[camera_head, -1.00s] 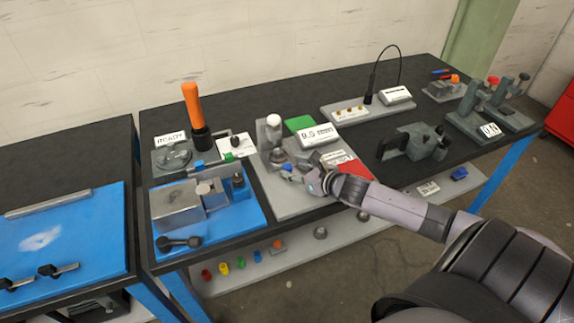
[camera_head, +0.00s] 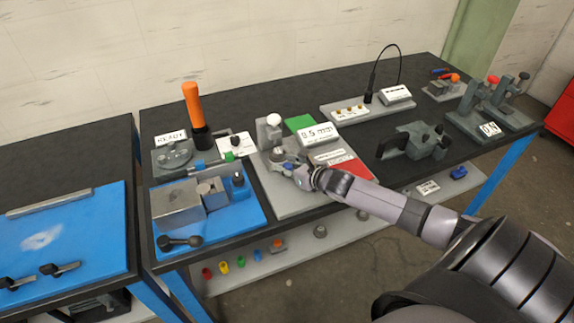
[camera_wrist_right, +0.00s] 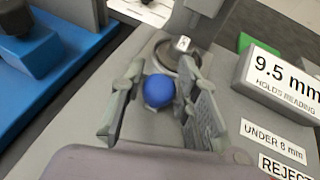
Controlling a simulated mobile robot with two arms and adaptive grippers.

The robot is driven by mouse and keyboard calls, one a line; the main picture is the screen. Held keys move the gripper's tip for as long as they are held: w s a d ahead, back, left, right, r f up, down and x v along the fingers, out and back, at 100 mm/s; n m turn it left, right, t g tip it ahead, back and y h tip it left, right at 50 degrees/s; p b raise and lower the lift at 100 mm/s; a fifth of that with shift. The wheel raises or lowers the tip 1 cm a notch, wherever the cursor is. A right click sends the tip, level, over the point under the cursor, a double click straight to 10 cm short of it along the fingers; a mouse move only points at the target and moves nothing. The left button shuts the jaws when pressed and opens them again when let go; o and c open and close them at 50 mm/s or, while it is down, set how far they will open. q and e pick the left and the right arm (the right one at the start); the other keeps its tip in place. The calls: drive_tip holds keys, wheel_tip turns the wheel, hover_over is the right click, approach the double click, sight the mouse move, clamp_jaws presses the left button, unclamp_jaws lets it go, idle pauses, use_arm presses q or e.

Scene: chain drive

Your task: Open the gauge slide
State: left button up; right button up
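The gauge station is a grey plate (camera_head: 285,205) with a grey post topped by a white knob (camera_head: 273,120). Its display (camera_wrist_right: 280,75) reads 9.5 mm, with the words HOLDS READING below. My right gripper (camera_head: 283,165) is low over the plate, in front of the post. In the right wrist view its fingers (camera_wrist_right: 160,72) stand apart on either side of a blue ball-shaped knob (camera_wrist_right: 159,91), with gaps visible beside it. A round grey part (camera_wrist_right: 180,58) lies just beyond the fingertips. Whether the knob belongs to the slide is unclear. My left gripper is out of view.
A green pad (camera_head: 299,123) and a red pad (camera_head: 352,168) flank the display. A blue fixture plate (camera_head: 240,217) with a grey block stands to the left, with an orange-handled press (camera_head: 194,105) behind it. A black-handled fixture (camera_head: 415,141) stands to the right.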

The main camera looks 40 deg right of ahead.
clamp_jaws()
idle(0.4)
